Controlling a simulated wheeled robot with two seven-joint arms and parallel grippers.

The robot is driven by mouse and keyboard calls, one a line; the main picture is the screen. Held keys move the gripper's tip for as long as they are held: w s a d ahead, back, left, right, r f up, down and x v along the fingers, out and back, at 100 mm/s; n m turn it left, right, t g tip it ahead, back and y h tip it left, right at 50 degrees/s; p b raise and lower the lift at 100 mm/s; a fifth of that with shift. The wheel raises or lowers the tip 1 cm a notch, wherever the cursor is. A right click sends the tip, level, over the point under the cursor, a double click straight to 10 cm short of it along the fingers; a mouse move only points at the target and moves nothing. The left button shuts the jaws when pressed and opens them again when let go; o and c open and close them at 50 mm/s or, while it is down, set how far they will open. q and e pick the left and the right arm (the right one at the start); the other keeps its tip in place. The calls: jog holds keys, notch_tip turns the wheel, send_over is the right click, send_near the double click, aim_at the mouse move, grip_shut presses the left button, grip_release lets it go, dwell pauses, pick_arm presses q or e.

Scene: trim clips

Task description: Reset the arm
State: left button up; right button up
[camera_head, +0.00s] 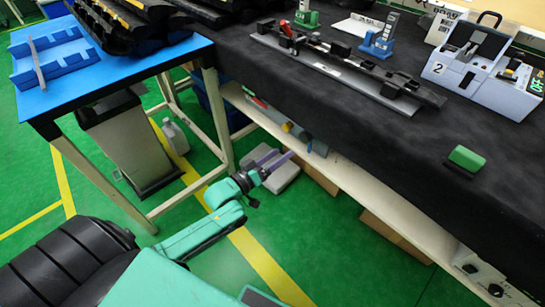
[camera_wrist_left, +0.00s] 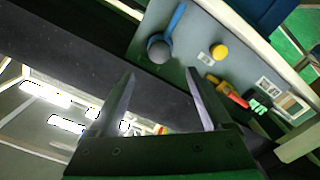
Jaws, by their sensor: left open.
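My left arm is teal and comes in from the lower left in the head view. Its gripper (camera_head: 278,161) hangs over the green floor, in front of the table's lower shelf and below the black tabletop. In the left wrist view the two fingers of this gripper (camera_wrist_left: 160,98) stand wide apart with nothing held between them. My right gripper is in neither view.
The black-covered table (camera_head: 400,128) holds a dark rail fixture (camera_head: 345,68), a grey-white box marked 2 (camera_head: 478,70) and a green block (camera_head: 466,158). A blue-topped table (camera_head: 120,66) stands left. The lower shelf (camera_wrist_left: 185,50) holds tools. Green floor is open below the arm.

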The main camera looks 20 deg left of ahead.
pick_arm(q)
jog(key=v, duration=0.3)
dwell(0.4)
jog(key=s+a+f+m+g+y+p, duration=0.1)
jog(key=s+a+f+g+y+p, duration=0.1)
jog(key=s+f, duration=0.35)
jog(key=s+a+f+g+y+p, duration=0.2)
jog(key=s+a+f+g, duration=0.1)
jog(key=f, duration=0.6)
jog(key=s+a+f+m+g+y+p, duration=0.1)
jog(key=s+a+f+g+y+p, duration=0.2)
jog(key=f, duration=0.4)
jog(key=s+d+f+m+g+p, duration=0.1)
jog(key=s+f+g, duration=0.2)
jog(key=s, duration=0.9)
jog(key=s+d+f+m+g+p, duration=0.2)
jog(key=s+f+g, duration=0.2)
jog(key=s, duration=0.9)
notch_tip(320, 180, down, 4)
jog(key=shift+s+r+m+g, duration=0.15)
jog(key=shift+r+m+g, duration=0.1)
jog(key=shift+m+g, duration=0.05)
